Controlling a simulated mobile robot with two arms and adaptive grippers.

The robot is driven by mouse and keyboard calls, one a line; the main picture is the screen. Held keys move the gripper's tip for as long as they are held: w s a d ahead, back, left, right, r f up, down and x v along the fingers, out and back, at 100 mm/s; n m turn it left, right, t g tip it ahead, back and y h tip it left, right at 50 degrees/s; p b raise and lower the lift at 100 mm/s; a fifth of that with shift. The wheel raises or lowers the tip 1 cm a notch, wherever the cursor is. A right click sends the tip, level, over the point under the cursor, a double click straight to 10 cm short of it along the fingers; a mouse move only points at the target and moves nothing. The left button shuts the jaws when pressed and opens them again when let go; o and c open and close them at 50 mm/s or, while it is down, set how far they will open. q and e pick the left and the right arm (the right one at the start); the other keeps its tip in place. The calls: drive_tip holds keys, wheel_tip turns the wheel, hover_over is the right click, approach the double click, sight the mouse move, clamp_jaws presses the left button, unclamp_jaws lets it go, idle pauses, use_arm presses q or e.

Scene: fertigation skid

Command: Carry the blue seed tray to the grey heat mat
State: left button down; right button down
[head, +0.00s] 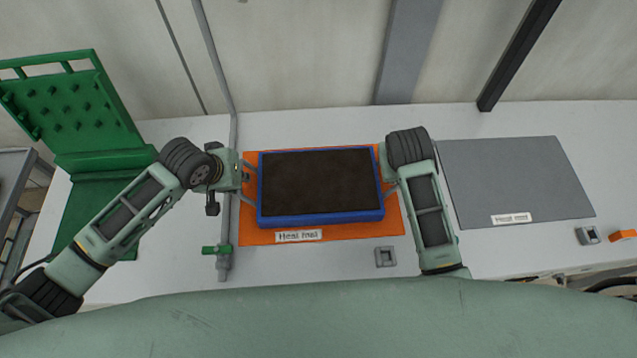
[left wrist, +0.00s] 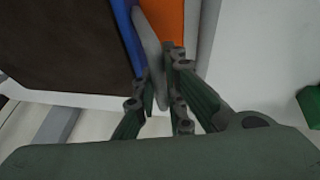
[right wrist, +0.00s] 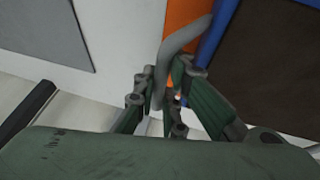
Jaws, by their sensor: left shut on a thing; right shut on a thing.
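The blue seed tray (head: 322,218), filled with dark soil, is level over the orange mat (head: 275,236); I cannot tell whether it touches the mat. The grey mat (head: 515,180), with a small white label, lies bare to its right. My left gripper (head: 249,183) is shut on the tray's left handle; the grey handle (left wrist: 150,45) shows between its fingers in the left wrist view. My right gripper (head: 387,186) is shut at the right side; the right handle (right wrist: 182,40) shows between its fingers in the right wrist view. The right fingers are partly hidden in the head view.
A grey pipe with a green valve handle (head: 216,249) runs left of the orange mat. A green pegged rack (head: 75,110) stands at the far left. A small grey square part (head: 385,257) lies in front; another grey part (head: 588,235) and an orange piece (head: 622,235) lie front right.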

use_arm(q)
drive_tip(key=shift+w+r, duration=0.1)
drive_tip(key=shift+r, duration=0.15)
use_arm(e)
drive_tip(key=shift+w+r, duration=0.1)
drive_tip(key=shift+r, duration=0.15)
idle(0.3)
